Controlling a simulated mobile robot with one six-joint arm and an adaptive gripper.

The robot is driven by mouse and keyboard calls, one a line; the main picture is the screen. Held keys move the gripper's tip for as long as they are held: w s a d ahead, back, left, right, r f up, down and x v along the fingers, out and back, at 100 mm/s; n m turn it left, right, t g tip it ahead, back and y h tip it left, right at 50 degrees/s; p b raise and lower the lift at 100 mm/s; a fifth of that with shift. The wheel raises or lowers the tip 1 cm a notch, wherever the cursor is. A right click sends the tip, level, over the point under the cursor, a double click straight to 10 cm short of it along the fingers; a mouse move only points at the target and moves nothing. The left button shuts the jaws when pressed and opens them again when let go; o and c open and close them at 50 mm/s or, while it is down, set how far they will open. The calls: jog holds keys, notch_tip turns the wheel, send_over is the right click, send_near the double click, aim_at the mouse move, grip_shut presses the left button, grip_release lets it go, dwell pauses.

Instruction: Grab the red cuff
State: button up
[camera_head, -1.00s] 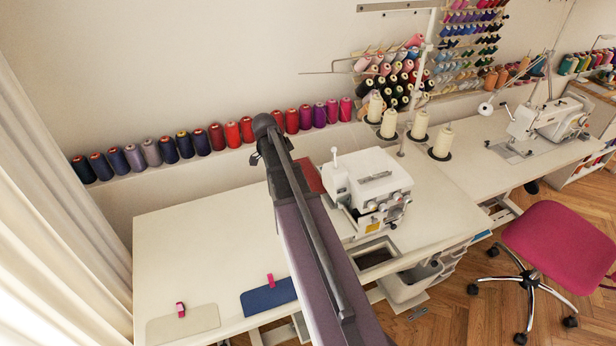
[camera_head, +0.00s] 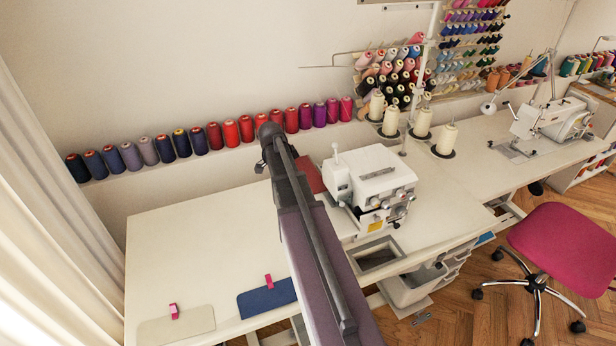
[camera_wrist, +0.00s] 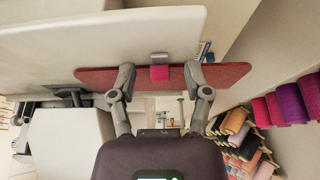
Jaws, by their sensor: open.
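The red cuff (camera_wrist: 225,74) lies flat on the white table in the wrist view, with a pink clip (camera_wrist: 159,73) at its edge. My gripper (camera_wrist: 159,77) is open, one finger on each side of the clip and over the cuff. No contact with the clip is visible; I cannot tell the height of the fingertips above the cuff. In the head view the red cuff (camera_head: 310,174) shows left of the white sewing machine, partly hidden behind my arm.
A blue cuff (camera_head: 265,300) and a cream cuff (camera_head: 190,324), each with a pink clip, lie near the table's front edge. The white sewing machine (camera_head: 375,185) stands close right of the red cuff. Thread spools (camera_head: 231,133) line the ledge behind. The table's left half is mostly bare.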

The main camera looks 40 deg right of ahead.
dwell(0.4)
grip_shut()
jog(key=shift+r, duration=0.2)
jog(key=shift+r+p, duration=0.7)
jog(key=shift+p, duration=0.2)
jog(key=w+a, duration=0.2)
jog(key=a, duration=0.6)
jog(key=w+a, duration=0.2)
jog(key=a, duration=0.7)
jog(key=shift+w+a, duration=0.2)
jog(key=shift+w, duration=0.05)
jog(key=shift+f, duration=0.1)
